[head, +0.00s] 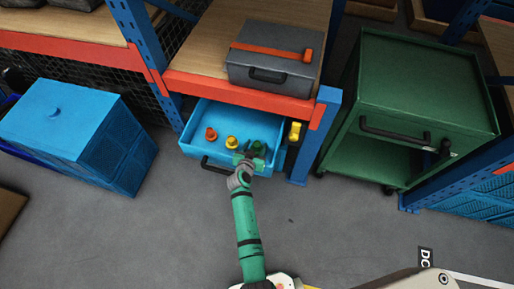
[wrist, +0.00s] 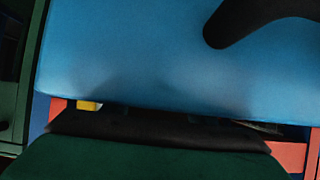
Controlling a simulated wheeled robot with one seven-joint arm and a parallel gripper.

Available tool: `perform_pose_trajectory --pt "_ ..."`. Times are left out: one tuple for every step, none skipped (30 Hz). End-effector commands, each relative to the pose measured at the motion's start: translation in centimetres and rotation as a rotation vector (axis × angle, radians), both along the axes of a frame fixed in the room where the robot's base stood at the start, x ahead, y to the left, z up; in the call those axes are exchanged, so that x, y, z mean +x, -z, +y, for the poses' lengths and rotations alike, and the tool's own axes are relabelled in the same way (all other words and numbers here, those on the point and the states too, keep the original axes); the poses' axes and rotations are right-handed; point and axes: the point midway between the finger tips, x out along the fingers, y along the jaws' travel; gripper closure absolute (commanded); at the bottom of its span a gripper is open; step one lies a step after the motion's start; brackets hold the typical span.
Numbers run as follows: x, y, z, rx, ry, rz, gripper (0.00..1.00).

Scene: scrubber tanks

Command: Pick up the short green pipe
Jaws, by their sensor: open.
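A small dark green piece (head: 257,147) lies at the right front of the open blue drawer (head: 195,118). It is partly hidden by my gripper, and I cannot tell its length. My gripper (head: 249,162) is open at the drawer's front right edge, beside the green piece; its fingertips are hard to make out. In the wrist view a blue surface (wrist: 150,55) with a black handle-like bar (wrist: 260,15) fills most of the picture. No green pipe can be clearly made out there.
An orange piece (head: 211,133) and a yellow piece (head: 232,142) stand in the drawer. Another yellow piece (head: 295,131) is by the blue post (head: 325,115). A grey toolbox (head: 270,70) sits on the shelf above. A green cart (head: 400,90) stands right, a blue box (head: 75,125) left.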

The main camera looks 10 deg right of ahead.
Motion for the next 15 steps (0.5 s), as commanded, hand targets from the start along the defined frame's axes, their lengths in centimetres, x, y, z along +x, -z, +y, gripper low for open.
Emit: perform_pose_trajectory --pt "-0.01 0.01 -0.02 0.0 0.0 0.0 0.48" --pt "-0.01 0.02 0.0 0.0 0.0 0.0 0.48" --pt "-0.02 0.01 0.0 0.0 0.0 0.0 0.48" --pt "-0.03 0.01 0.0 0.0 0.0 0.0 0.48" --pt "-0.03 0.01 0.0 0.0 0.0 0.0 0.51" --pt "-0.03 0.01 0.0 0.0 0.0 0.0 0.6" --pt "-0.04 0.0 0.01 0.0 0.0 0.0 0.67" --pt "-0.04 0.0 0.01 0.0 0.0 0.0 0.74" --pt "-0.04 0.0 0.01 0.0 0.0 0.0 0.84" --pt "-0.04 0.0 0.01 0.0 0.0 0.0 0.91" --pt "-0.04 0.0 0.01 0.0 0.0 0.0 0.93" --pt "-0.04 -0.02 0.01 0.0 0.0 0.0 0.93" --pt "-0.03 -0.01 0.02 0.0 0.0 0.0 0.93" --pt "-0.04 -0.01 0.01 0.0 0.0 0.0 0.93" --pt "-0.03 -0.02 0.02 0.0 0.0 0.0 0.93"
